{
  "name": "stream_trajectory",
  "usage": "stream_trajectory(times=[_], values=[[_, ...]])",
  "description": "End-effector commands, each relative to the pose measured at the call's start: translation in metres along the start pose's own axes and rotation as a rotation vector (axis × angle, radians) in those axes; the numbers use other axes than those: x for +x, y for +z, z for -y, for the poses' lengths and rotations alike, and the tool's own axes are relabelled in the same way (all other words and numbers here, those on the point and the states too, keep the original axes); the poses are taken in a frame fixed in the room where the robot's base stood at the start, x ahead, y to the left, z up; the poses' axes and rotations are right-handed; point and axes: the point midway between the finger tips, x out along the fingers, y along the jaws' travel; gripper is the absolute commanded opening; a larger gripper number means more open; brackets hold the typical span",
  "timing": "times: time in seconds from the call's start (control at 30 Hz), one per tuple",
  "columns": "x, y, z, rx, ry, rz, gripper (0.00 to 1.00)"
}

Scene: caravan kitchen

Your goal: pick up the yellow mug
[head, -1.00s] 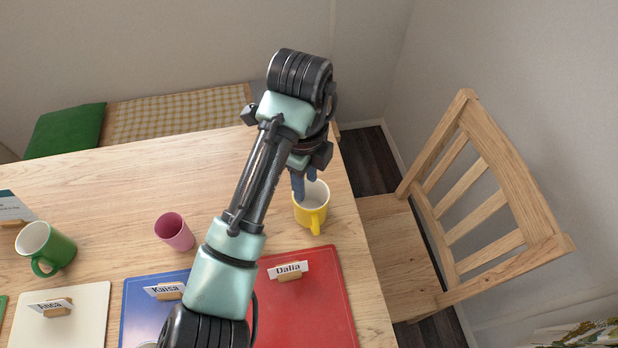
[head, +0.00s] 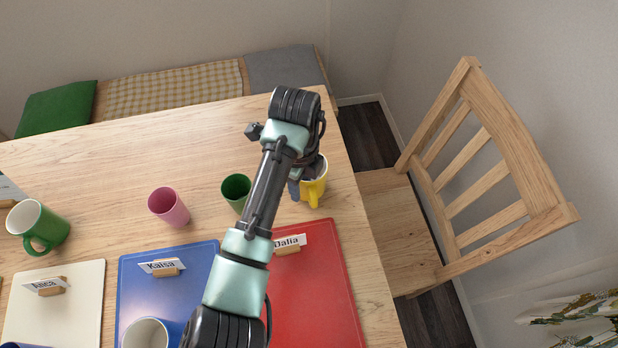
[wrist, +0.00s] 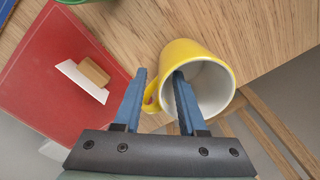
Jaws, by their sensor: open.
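The yellow mug (head: 314,190) stands on the wooden table near its right edge, beyond the red mat, partly hidden by my arm in the head view. Its white inside and its handle show in the wrist view, where the mug (wrist: 188,52) is close in front of my fingers. My gripper (wrist: 158,75) is open. Its right finger overlaps the mug's mouth and seems to reach inside the rim. Its left finger is outside the mug, on the handle side. In the head view my gripper (head: 299,189) is at the mug, its fingers mostly hidden.
A red mat (head: 318,290) with a Dalia name card (head: 289,242) lies in front of the mug. A green cup (head: 235,190), a pink cup (head: 168,207) and a green mug (head: 38,226) stand to the left. A wooden chair (head: 490,180) is beyond the right table edge.

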Motion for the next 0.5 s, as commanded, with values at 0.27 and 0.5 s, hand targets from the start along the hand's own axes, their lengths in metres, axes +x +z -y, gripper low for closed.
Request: stream_trajectory(times=[0.27, 0.5], values=[[0.0101, 0.0, 0.0001, 0.001, 0.0, 0.001, 0.41], [0.0097, -0.0001, 0.0001, 0.001, 0.0, 0.001, 0.1]])
